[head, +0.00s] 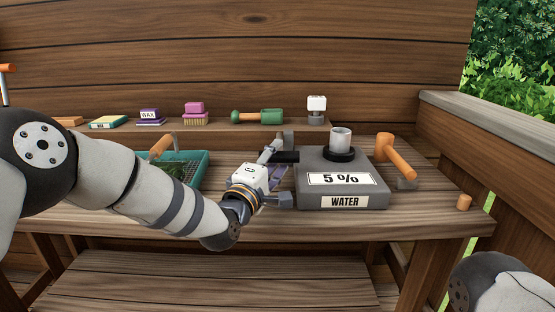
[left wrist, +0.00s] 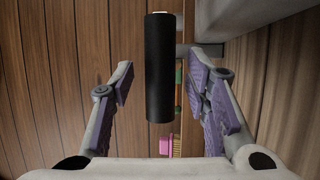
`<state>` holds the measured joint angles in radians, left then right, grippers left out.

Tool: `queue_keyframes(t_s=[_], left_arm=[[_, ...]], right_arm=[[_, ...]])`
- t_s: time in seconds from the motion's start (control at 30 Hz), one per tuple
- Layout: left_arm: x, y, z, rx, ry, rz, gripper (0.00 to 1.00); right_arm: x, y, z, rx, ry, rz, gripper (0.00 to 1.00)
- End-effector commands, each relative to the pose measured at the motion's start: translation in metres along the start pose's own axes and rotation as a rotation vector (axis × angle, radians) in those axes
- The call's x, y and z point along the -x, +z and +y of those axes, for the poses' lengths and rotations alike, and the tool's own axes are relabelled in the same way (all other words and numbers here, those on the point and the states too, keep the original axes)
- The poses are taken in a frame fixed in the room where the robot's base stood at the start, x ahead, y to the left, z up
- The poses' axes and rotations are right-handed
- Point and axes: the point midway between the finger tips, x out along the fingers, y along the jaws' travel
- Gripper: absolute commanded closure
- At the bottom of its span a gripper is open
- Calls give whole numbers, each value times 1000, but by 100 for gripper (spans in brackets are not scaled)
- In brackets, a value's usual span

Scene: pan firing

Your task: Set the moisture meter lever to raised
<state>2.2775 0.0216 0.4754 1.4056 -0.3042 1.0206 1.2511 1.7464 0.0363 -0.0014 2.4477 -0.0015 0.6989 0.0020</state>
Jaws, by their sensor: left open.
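The moisture meter is a grey box (head: 335,185) on the bench, with a "5 %" display, a "WATER" label and a cup on top. Its lever has a black grip (head: 286,156) at the meter's left side, by a grey upright piece. My left gripper (head: 274,166) is at this grip, its fingers open. In the left wrist view the black grip (left wrist: 160,68) stands between the two spread fingers, with a gap on each side. The lever's pivot is hidden, so its exact setting is unclear. My right arm shows at the lower right; its gripper is out of view.
A teal tray (head: 206,167) lies behind my left arm. An orange-wood mallet (head: 398,160) and a small wooden peg (head: 464,202) are right of the meter. The front right bench is clear.

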Motion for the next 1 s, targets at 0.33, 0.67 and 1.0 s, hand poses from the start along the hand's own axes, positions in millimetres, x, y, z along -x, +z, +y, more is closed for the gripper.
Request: queue_keyframes(t_s=[0.33,0.67,1.0], left_arm=[[-14,0,0,1,-1,0,57],[-14,0,0,0,0,0,100],[-15,-1,6,-2,5,1,100]], right_arm=[[-4,1,0,0,1,-8,60],[-3,1,0,1,1,-8,60],[-3,1,0,1,1,-6,60]])
